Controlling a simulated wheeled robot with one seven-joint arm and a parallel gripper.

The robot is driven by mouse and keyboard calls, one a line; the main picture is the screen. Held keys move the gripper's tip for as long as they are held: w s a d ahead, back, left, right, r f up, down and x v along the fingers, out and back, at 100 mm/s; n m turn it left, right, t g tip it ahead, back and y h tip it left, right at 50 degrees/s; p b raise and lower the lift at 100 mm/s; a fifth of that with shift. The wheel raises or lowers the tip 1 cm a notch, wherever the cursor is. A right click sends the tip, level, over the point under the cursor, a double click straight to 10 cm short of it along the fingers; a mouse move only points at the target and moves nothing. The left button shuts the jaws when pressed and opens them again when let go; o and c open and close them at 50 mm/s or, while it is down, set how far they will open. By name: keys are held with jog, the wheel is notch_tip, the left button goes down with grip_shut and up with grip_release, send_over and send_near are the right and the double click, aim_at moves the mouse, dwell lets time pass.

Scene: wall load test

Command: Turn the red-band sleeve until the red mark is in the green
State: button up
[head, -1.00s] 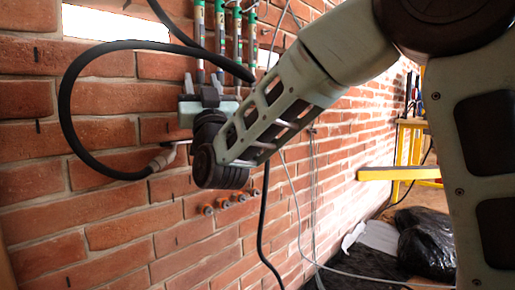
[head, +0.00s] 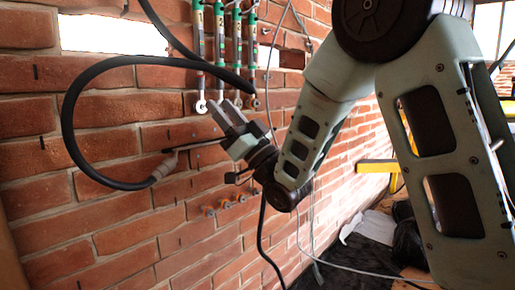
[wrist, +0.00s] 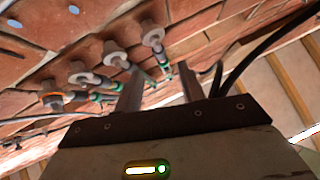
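Several upright rods with green sleeves (head: 220,35) hang side by side on the brick wall at the top of the head view. Small dark and reddish bands show on them, but I cannot tell which is the red-band sleeve or where its red mark stands. My gripper (head: 225,104) is just below the rods' lower ends, tilted up and left. Its two fingers are apart, with nothing seen between them (wrist: 160,88).
Small orange-and-grey fittings (head: 225,203) sit low on the wall. A yellow frame (head: 375,166) and black bags (head: 408,240) are at the right. Thin cables hang beside my arm.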

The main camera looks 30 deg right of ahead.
jog(key=b+v, duration=0.7)
jog(key=v, duration=0.4)
jog(key=shift+w, duration=0.1)
jog(key=w+a+f+m+g+h+p, duration=0.3)
jog(key=w+a+f+g+h+p, duration=0.15)
jog(key=a+h, duration=0.2)
jog(key=s+a+f+g+h+p, duration=0.3)
jog(key=s+a+f+g, duration=0.1)
jog(key=a+f+g, duration=0.25)
jog(key=s+f+n+g+h+p, duration=0.1)
jog(key=s+n+g+h+p, duration=0.15)
jog(key=s+g, duration=0.65)
jog(key=s+f+n+g+h+p, duration=0.2)
jog(key=s+g+p, duration=0.15)
jog(key=s, duration=1.25)
notch_tip(320, 180, up, 37)
jog(key=t+p, duration=0.1)
jog(key=p, duration=3.6)
jog(key=shift+w+a+m+p, duration=0.15)
jog(key=shift+w+m+p, duration=0.15)
jog(key=shift+w+m, duration=0.1)
